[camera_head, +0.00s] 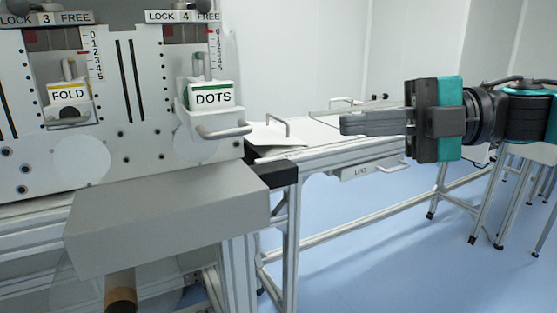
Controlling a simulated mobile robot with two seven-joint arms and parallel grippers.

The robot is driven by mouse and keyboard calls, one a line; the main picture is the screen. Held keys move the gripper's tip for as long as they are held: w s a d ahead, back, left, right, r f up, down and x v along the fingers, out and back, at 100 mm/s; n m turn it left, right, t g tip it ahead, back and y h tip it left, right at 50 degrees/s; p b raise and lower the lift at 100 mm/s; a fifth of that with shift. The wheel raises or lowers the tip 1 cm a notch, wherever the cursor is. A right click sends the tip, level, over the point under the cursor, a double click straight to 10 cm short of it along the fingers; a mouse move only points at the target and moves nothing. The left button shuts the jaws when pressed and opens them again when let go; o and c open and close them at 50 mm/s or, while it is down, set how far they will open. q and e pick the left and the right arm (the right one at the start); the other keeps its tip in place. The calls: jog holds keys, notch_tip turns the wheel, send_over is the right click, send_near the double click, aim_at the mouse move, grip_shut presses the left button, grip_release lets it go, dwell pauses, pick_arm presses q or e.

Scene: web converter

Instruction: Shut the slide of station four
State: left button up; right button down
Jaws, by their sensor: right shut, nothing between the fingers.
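Station four is the right-hand unit on the white machine face, under the plate (183,17) reading "LOCK 4 FREE". Its slide (211,113) carries a white, green-edged "DOTS" card (212,98) and has a pale bar handle (224,131) at its lower front. A 0-to-5 scale (217,50) stands beside it, with a small red mark near its top. My right gripper (345,124) is shut and empty, pointing left, well to the right of the handle and apart from it. My left gripper is not in view.
Station three with a "FOLD" card (68,93) is at the left. A grey box-shaped cover (165,215) juts out below the stations. A framed bench (330,150) with a handled plate (275,134) runs behind my right gripper. The blue floor at front right is clear.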

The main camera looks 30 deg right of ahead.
jog(key=s+d, duration=0.1)
jog(key=s, duration=0.1)
jog(key=p, duration=0.6)
send_near(245, 132)
jog(key=s+a+r, duration=0.1)
jog(key=s+a, duration=0.1)
jog(key=a, duration=0.1)
jog(key=shift+h, duration=0.3)
jog(key=w+p, duration=0.1)
jog(key=p, duration=0.3)
jog(key=w+a+p, duration=0.1)
jog(key=p, duration=0.3)
jog(key=w+f+p, duration=0.1)
jog(key=w+p, duration=0.1)
jog(key=p, duration=0.2)
jog(key=shift+w+a, duration=0.15)
jog(key=shift+a, duration=0.25)
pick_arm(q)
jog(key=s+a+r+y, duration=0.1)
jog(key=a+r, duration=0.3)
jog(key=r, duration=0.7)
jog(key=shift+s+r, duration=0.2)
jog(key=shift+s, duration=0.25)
pick_arm(e)
jog(key=shift+w+a+f, duration=0.1)
jog(key=shift+w+f, duration=0.05)
jog(key=shift+f, duration=0.1)
